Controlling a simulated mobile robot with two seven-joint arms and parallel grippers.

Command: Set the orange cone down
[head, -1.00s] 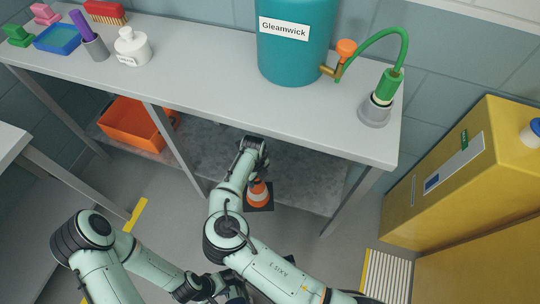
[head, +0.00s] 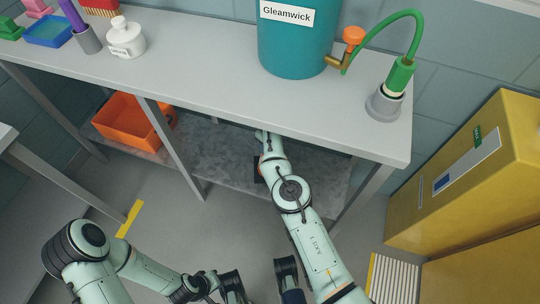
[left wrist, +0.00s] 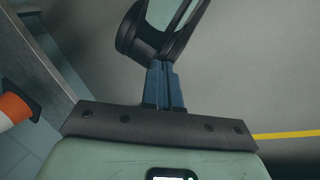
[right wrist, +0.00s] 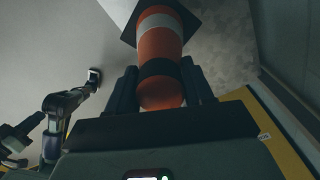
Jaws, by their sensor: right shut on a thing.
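The orange cone (right wrist: 160,45) has white and black bands and a black square base. In the right wrist view my right gripper (right wrist: 158,70) is shut around its narrow end, with the base pointing away. In the head view my right arm hides most of the cone; its black base (head: 257,168) shows over the grey lower shelf (head: 220,165). I cannot tell whether the base touches the shelf. The left wrist view shows part of the cone (left wrist: 17,100) at the left edge. My left gripper (left wrist: 163,70) is shut and empty, away from the bench.
An orange crate (head: 125,120) stands on the lower shelf to the left. The bench top (head: 200,70) lies above the shelf, with metal legs (head: 175,150) at its front. A yellow cabinet (head: 460,190) stands at right. The shelf right of the cone looks clear.

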